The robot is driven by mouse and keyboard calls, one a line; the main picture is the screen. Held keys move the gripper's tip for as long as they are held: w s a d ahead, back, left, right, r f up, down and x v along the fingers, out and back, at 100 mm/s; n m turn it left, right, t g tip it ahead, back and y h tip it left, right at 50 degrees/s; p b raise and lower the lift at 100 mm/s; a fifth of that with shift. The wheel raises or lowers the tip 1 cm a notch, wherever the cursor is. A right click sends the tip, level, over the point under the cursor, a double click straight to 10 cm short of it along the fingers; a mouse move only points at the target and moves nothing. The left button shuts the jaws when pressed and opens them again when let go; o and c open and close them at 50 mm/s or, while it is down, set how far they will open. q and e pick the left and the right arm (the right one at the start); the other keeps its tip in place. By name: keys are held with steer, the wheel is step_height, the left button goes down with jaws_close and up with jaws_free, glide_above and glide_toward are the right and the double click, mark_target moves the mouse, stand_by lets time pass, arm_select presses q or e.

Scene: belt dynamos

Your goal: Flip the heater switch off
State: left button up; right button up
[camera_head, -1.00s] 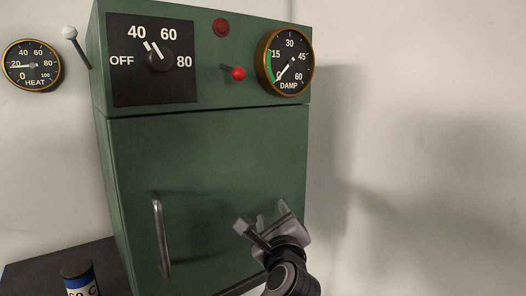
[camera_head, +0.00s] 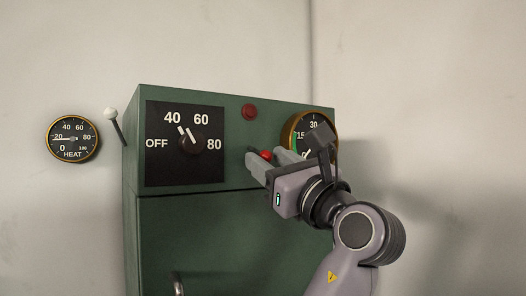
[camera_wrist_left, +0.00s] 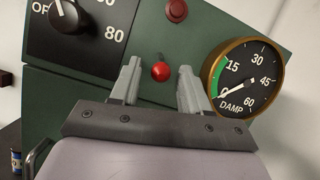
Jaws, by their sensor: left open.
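A small lever with a red ball tip (camera_head: 266,155) sits on the green cabinet's front panel, between the black dial and the DAMP gauge; I take it as the heater switch. Its red ball also shows in the left wrist view (camera_wrist_left: 161,72), with its short stem just above. My left gripper (camera_head: 270,160) is open at the panel. In the wrist view its two grey fingers (camera_wrist_left: 159,75) stand on either side of the red ball, with gaps showing on both sides. I cannot tell how deep the fingertips reach. My right gripper is not in view.
A black knob (camera_head: 191,141) on its plate points near 40–60. A red lamp (camera_head: 249,111) sits above the lever. The DAMP gauge (camera_wrist_left: 243,80) is close right of the fingers. A white-tipped lever (camera_head: 111,113) and HEAT gauge (camera_head: 72,139) are at left.

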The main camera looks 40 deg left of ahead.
mark_target(269, 161)
arm_select(q)
steer(key=shift+x, duration=1.6)
jaws_close()
steer(key=shift+f+y+b, duration=0.3)
steer(key=shift+f+y, duration=0.1)
steer(key=shift+y, duration=0.1)
steer(key=shift+a+t+y, duration=0.1)
steer(key=shift+t+y, duration=0.3)
jaws_free()
